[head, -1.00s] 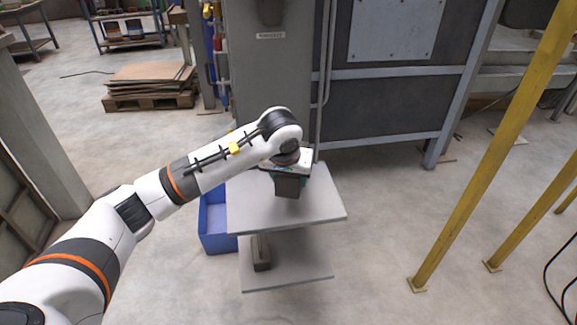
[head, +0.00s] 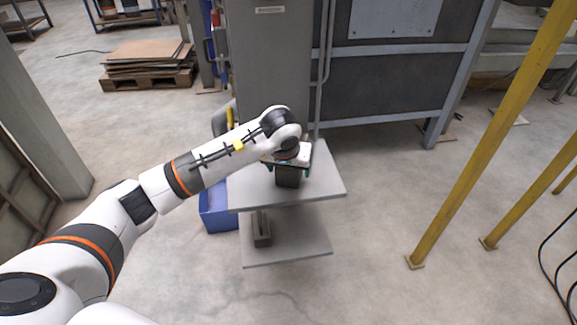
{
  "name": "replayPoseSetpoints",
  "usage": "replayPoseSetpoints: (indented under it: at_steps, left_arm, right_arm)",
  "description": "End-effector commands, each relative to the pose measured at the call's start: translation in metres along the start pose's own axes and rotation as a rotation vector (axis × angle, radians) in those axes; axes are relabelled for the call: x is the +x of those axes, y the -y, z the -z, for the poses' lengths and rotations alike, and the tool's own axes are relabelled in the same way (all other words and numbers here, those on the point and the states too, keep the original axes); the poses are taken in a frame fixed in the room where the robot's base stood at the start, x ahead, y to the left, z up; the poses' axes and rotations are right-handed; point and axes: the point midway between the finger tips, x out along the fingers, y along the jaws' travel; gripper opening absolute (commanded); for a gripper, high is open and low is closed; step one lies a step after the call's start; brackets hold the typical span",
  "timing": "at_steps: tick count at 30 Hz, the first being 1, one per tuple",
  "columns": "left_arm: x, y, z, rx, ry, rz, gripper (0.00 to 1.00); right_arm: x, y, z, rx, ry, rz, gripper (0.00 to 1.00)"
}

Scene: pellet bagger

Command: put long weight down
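My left gripper (head: 290,169) hangs over the grey top shelf of a small stand, pointing down, with teal fingertips beside a dark block-shaped weight (head: 288,179). It appears shut on this weight. The arm and gripper body hide the weight's upper part, and I cannot tell whether its underside touches the shelf. The top shelf (head: 322,180) is bare around it. A second dark weight (head: 262,234) stands on the lower shelf (head: 295,248). My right gripper is not in view.
A blue bin (head: 218,220) stands on the floor left of the stand. A grey cabinet (head: 270,65) and machine frame rise behind it. Yellow posts (head: 480,150) stand to the right. A pallet with flat sheets (head: 147,65) lies at the back left. The floor in front is open.

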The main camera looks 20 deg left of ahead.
Motion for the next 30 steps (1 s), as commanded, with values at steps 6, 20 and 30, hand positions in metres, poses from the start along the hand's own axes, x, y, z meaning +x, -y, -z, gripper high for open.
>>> replayPoseSetpoints:
  at_steps: [6, 20, 30]
  left_arm:
    - [0.000, 0.000, 0.000, 0.000, 0.000, 0.000, 0.78]
    - [-0.065, -0.001, -0.002, 0.001, 0.007, 0.000, 0.78]
    - [-0.117, 0.000, -0.001, -0.001, 0.002, 0.000, 0.78]
  right_arm:
    - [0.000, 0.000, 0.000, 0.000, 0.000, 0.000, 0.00]
    - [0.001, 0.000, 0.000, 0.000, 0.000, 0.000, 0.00]
    - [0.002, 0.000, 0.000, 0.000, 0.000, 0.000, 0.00]
